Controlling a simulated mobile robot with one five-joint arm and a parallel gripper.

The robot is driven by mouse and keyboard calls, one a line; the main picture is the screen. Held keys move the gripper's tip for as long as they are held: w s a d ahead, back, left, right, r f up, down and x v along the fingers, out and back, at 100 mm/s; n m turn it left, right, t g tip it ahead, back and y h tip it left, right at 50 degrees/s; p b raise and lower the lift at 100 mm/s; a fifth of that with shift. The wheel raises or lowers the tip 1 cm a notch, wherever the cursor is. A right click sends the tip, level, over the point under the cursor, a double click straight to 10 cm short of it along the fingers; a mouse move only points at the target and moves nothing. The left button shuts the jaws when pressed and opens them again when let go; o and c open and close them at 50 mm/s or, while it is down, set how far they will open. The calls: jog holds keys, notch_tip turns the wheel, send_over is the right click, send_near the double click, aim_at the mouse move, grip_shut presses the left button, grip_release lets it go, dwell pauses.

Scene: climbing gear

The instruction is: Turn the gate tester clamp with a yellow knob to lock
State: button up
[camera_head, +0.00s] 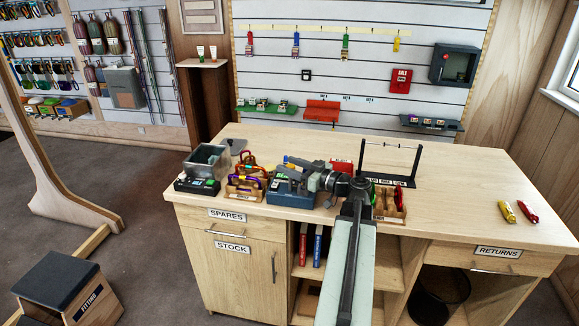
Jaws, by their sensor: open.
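The gate tester looks like the blue-grey block (284,199) at the front middle of the wooden bench. My arm reaches in from the bottom of the picture and bends left at the bench top. My gripper (300,174) is at the tester, over its upper part, and is open. The gripper hides much of the tester.
Left of the tester are wooden racks with coloured carabiners (246,184), a grey bin (207,161) and a black tray (197,185). Right of my arm stand a wooden box (389,207) and a thin black stand (391,147). Yellow (507,212) and red (528,211) items lie far right. The bench between is clear.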

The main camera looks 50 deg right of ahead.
grip_shut()
dwell(1.3)
